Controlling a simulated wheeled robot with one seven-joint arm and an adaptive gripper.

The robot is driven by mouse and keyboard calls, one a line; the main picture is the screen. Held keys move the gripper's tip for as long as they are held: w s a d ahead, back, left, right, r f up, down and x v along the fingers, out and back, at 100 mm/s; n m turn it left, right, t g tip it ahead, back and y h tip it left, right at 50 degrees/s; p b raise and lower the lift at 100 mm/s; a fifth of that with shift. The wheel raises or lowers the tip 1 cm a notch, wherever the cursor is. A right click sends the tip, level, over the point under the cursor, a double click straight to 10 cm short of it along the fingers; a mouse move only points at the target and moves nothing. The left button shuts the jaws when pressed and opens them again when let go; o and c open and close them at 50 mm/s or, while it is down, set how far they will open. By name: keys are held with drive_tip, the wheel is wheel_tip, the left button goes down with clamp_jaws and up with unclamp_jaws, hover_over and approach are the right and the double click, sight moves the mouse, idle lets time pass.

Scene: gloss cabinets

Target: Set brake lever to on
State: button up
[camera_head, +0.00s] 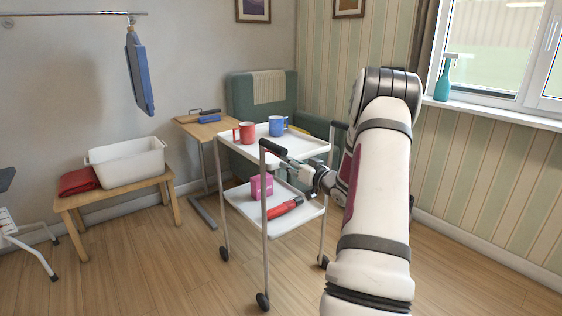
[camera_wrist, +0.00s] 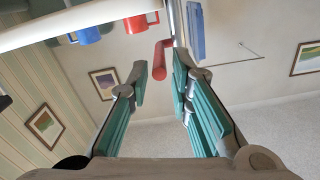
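A red lever (camera_wrist: 161,58) with a round tip shows in the wrist view, beside the edge of the white cart top. It appears between my two fingertips; I cannot tell whether either touches it. My gripper (camera_wrist: 161,76) is open with nothing held, and the wrist picture looks upside down. In the head view my gripper (camera_head: 305,172) is at the near right side of the white cart (camera_head: 312,146), just under a black handle grip (camera_head: 273,149). The red lever cannot be made out there, and my arm covers part of the cart.
A red mug (camera_head: 245,132) and a blue mug (camera_head: 277,126) stand on the cart top. A pink box (camera_head: 262,186) and a red cylinder (camera_head: 285,208) lie on the lower shelf. A wooden bench (camera_head: 120,196) stands left. The floor in front is clear.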

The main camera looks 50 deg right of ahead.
drive_tip(key=shift+b+x, duration=0.3)
drive_tip(key=shift+x, duration=1.9)
clamp_jaws()
